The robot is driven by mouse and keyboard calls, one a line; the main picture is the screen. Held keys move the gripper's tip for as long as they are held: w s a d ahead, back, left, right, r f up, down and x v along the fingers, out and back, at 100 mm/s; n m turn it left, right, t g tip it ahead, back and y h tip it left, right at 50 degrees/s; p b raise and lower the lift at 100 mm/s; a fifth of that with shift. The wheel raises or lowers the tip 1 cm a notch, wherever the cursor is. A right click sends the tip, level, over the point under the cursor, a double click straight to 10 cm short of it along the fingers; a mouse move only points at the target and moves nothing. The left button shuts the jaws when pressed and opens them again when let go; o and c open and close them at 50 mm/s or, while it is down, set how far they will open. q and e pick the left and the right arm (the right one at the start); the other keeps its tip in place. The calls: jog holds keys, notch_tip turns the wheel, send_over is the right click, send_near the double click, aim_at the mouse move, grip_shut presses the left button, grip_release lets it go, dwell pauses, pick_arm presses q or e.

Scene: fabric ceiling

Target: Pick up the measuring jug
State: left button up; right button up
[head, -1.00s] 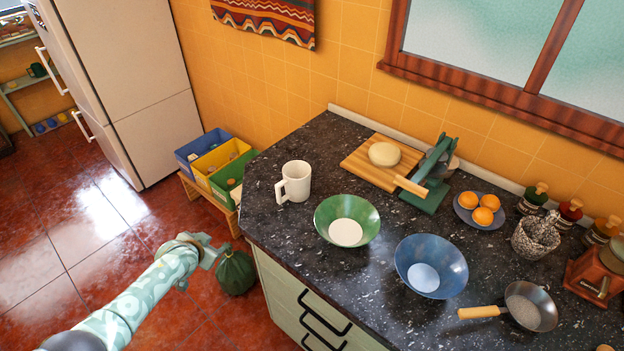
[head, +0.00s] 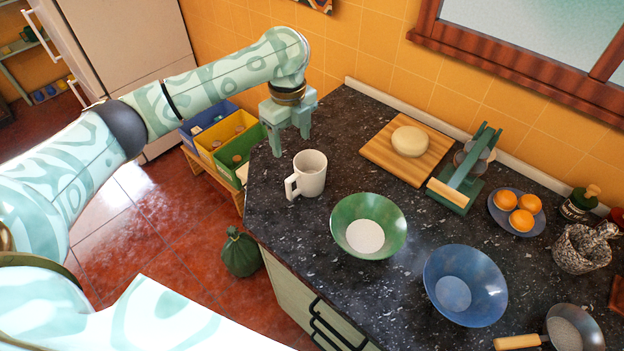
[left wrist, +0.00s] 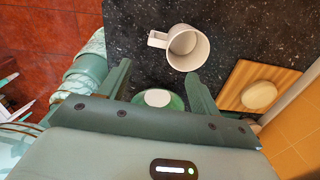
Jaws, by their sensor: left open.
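The white measuring jug (head: 310,172) stands upright on the dark speckled counter (head: 290,235), with its handle toward the lower left. It also shows in the left wrist view (left wrist: 187,48), above the fingers in the picture, with its open top facing the camera. My left gripper (head: 291,146) is open and empty, with its fingers pointing down. In the head view it appears just up and left of the jug, apart from it. In the left wrist view its two fingers (left wrist: 158,75) are spread. My right gripper is not in view.
A green bowl (head: 393,238) stands close right of the jug, with a blue bowl (head: 487,300) beyond. A wooden board (head: 378,158) with dough (head: 409,141) lies behind.

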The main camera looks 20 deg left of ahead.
pick_arm(q)
jog(key=b, duration=0.2)
send_over(292, 177)
jog(key=f, duration=0.5)
jog(key=shift+w+a+f, duration=0.1)
jog(key=shift+w+f, duration=0.15)
notch_tip(292, 177, down, 3)
jog(key=shift+a+r, duration=0.1)
jog(key=f+b, duration=0.2)
jog(key=f, duration=0.1)
jog(key=f+b, duration=0.1)
jog(key=f, duration=0.1)
jog(key=shift+s+f, duration=0.2)
jog(key=shift+s, duration=0.05)
jog(key=shift+c, duration=0.5)
jog(key=c, duration=1)
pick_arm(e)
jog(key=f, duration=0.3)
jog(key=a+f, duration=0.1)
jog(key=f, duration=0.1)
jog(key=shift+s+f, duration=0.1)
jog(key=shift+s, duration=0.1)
